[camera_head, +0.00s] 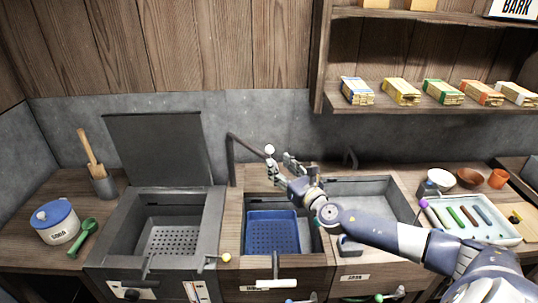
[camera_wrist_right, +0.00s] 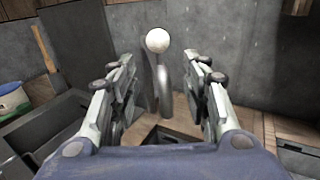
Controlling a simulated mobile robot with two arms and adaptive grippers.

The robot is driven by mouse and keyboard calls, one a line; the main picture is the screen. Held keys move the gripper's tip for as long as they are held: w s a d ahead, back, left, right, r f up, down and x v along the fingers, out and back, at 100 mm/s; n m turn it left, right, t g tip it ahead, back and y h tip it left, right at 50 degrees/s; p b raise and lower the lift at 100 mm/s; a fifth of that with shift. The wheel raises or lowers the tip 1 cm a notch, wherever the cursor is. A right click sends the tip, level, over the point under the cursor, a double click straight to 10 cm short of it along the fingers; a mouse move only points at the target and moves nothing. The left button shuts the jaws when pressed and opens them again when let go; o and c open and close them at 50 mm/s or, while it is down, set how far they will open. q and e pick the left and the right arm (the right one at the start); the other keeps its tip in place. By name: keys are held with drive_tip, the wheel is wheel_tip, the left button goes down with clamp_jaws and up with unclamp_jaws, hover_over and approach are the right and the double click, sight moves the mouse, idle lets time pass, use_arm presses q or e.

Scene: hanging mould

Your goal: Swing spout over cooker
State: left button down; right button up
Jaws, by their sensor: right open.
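The spout (camera_head: 231,158) is a dark pipe that rises behind the counter between the cooker and the middle basin. Its arm slants right, over the middle basin's back part, and a white ball knob (camera_head: 269,149) shows at its end. The cooker (camera_head: 172,238) is the dark basin at left with a perforated floor and its lid (camera_head: 155,148) raised. My right gripper (camera_head: 280,166) is open at the spout's end. In the right wrist view, the knob (camera_wrist_right: 158,40) and pipe (camera_wrist_right: 163,90) appear between the open fingers (camera_wrist_right: 162,72); contact cannot be told. My left gripper is not in view.
A blue basket (camera_head: 271,216) sits in the middle basin, with a grey basin (camera_head: 372,188) to its right. A shelf (camera_head: 430,107) with several packets overhangs the right side.

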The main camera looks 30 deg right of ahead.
sight(269, 156)
drive_tip(key=w, duration=0.6)
drive_tip(key=shift+w+d, duration=0.15)
drive_tip(key=shift+w, duration=0.25)
drive_tip(key=shift+c, duration=0.5)
clamp_jaws()
